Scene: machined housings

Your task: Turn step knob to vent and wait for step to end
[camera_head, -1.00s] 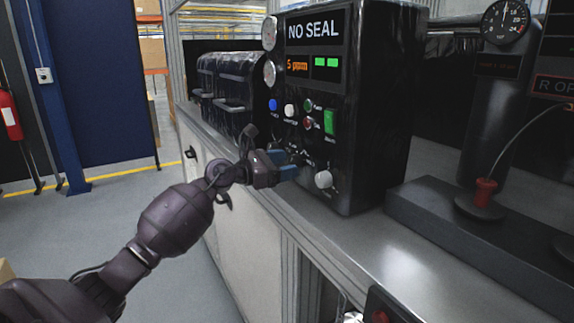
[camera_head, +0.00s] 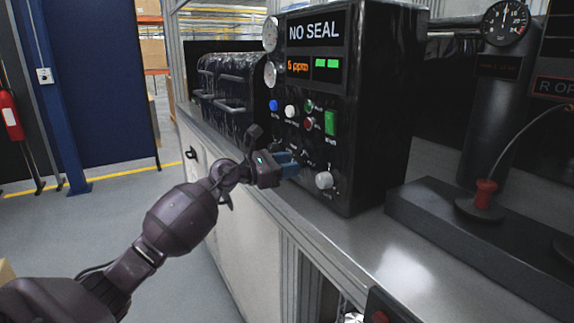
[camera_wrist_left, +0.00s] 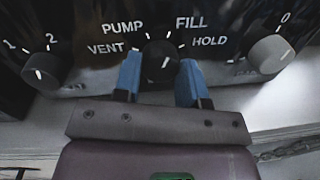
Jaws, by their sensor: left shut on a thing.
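The black control box (camera_head: 375,110) stands on the bench, its display (camera_head: 315,31) reading NO SEAL, with 5 ppm below. In the left wrist view the step knob (camera_wrist_left: 160,54), small and dark, has VENT, PUMP, FILL and HOLD labels around it. A white mark shows on its lower face; I cannot tell for sure which label it selects. My left gripper (camera_head: 290,165) is shut on the step knob, with a blue fingertip on each side. In the head view the gripper hides the knob.
A dark knob (camera_wrist_left: 45,68) is left of the step knob and a grey knob (camera_wrist_left: 270,54) right of it. Lit buttons, including a green one (camera_head: 330,122), sit above. A dark vessel with handles (camera_head: 228,90) stands left; a red-topped part (camera_head: 485,193) stands right.

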